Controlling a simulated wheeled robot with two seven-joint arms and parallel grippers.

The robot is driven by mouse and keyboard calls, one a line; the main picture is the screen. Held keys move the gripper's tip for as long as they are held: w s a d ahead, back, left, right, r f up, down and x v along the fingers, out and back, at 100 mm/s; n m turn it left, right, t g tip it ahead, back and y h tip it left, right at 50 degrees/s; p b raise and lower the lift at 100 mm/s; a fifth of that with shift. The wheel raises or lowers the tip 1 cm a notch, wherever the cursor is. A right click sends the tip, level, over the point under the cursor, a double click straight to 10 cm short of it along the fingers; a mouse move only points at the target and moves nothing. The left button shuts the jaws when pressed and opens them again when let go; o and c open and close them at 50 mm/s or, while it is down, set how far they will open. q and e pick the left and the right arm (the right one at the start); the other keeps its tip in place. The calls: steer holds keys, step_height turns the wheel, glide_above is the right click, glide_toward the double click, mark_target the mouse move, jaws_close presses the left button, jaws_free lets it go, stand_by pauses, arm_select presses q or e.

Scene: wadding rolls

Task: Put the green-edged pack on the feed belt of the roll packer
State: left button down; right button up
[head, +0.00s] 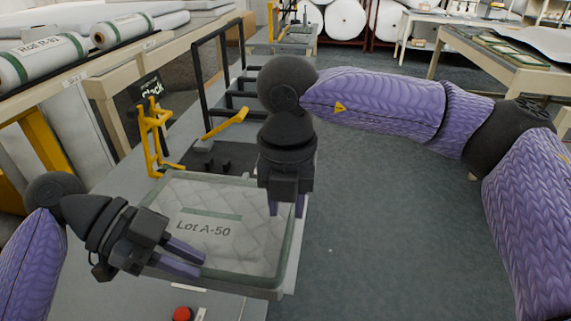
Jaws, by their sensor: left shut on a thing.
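The green-edged pack (222,208), white and quilted with the label "Lot A-50", lies flat at the lower left of the head view. My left gripper (188,257) is at its near left part, shut on the pack, and covers that corner. My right gripper (287,210) points down at the pack's right edge, its two fingers visibly apart. A grey machine with a black frame (197,82) and yellow handles, which looks like the roll packer, stands just behind the pack. The surface under the pack is mostly hidden, and I cannot tell whether the pack touches it.
A yellow bracket (152,137) stands close behind the pack's left side. A red button (182,314) is in front. A shelf with wrapped rolls (40,60) is at the upper left. A table (500,60) is at the upper right. The floor on the right is clear.

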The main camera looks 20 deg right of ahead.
steer(key=shift+f, duration=1.45)
jaws_close()
arm_select(q)
steer(key=c, duration=0.6)
jaws_free()
arm_select(e)
steer(key=shift+a, duration=0.1)
arm_select(q)
steer(key=shift+o, duration=0.2)
steer(key=shift+a+r, duration=0.1)
steer(key=v, duration=1.1)
steer(key=shift+w+a+r, duration=0.2)
steer(key=shift+w+a, duration=0.05)
